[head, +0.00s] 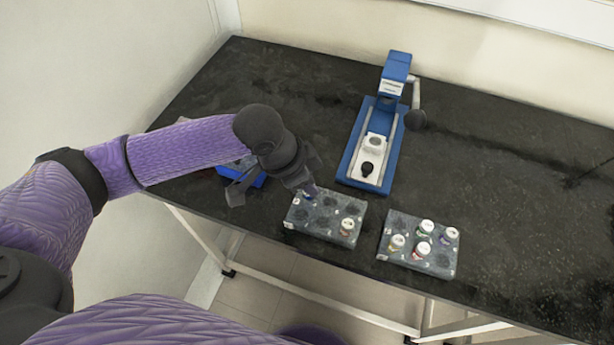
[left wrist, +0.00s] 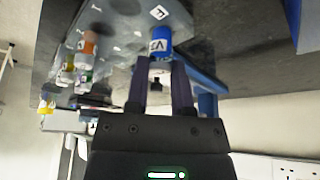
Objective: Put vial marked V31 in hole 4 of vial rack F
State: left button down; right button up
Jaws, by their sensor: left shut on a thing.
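My left gripper (head: 311,187) is shut on a vial with a blue band, at the back left part of the nearer-left grey rack. In the left wrist view the vial (left wrist: 159,42) shows a label starting "V3"; its last character is not clear. The fingers (left wrist: 160,85) grip its pale cap end. Its other end points at the rack, which bears a tag F (left wrist: 158,13). I cannot tell whether the vial's end is in a hole. Rack F (head: 320,233) also holds a white-capped vial (head: 347,226) at its right. My right gripper is not in view.
A second grey rack (head: 398,262) with several white-capped vials stands to the right. A blue and white device (head: 372,150) stands behind the racks. A blue object (head: 243,180) lies left, partly under my arm. The black table (head: 530,220) is clear at right.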

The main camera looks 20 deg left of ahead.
pick_arm(q)
jog(key=shift+f, duration=0.25)
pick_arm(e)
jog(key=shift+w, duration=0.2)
pick_arm(q)
jog(key=shift+f, duration=0.35)
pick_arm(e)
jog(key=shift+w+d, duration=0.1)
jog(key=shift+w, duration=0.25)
pick_arm(q)
jog(key=c, duration=0.6)
grip_release()
jog(key=shift+o, duration=1)
jog(key=o, duration=0.3)
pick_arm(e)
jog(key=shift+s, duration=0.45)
